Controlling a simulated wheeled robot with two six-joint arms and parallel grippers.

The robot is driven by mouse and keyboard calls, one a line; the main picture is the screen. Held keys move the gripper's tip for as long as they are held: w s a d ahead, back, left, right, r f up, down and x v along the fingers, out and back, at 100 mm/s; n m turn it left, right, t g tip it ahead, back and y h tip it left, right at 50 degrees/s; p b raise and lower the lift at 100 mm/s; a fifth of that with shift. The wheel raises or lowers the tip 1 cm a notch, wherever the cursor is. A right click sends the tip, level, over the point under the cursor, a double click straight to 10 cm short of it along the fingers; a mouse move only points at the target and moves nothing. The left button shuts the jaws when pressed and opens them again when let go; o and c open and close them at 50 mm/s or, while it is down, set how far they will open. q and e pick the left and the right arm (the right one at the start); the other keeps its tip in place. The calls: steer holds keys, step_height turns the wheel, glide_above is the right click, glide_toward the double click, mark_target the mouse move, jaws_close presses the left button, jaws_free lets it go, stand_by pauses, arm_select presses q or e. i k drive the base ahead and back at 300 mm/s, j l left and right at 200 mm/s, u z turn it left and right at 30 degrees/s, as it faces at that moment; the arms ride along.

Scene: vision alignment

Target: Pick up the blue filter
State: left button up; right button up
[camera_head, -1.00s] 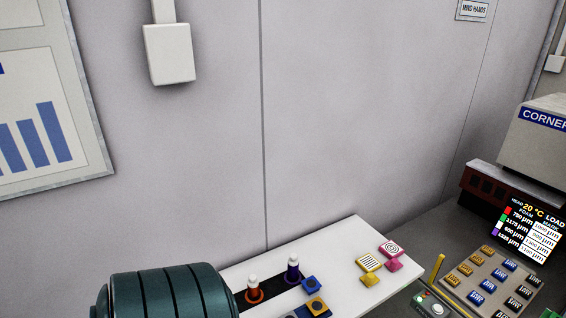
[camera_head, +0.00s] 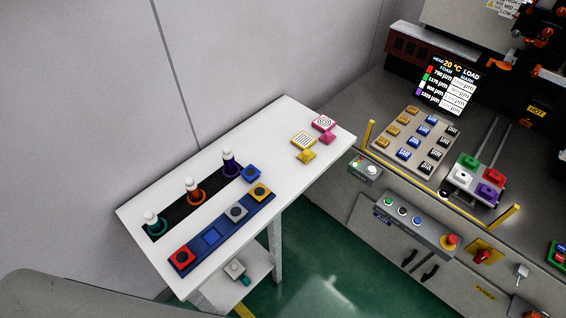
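A small blue square piece with a dark round centre (camera_head: 252,173), which looks like the blue filter, lies flat on the white table (camera_head: 285,120), right of the purple-based bottle (camera_head: 230,163). A long blue holder (camera_head: 223,226) lies along the table's front side. It carries a red piece (camera_head: 182,257), a grey piece (camera_head: 237,212) and a yellow piece (camera_head: 261,191). A plain blue square spot (camera_head: 212,236) sits between the red and grey pieces; I cannot tell if it is an empty slot. Neither of my grippers is in view.
Orange (camera_head: 194,191) and teal (camera_head: 155,224) bottles stand in a dark strip behind the holder. Yellow (camera_head: 304,145) and pink (camera_head: 324,127) tagged pieces lie at the table's right end. A grey machine console (camera_head: 420,225) with buttons stands to the right. Green floor shows between.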

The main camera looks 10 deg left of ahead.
mark_target(250, 173)
steer(key=i+l+u, duration=0.15)
steer(key=u, duration=0.55)
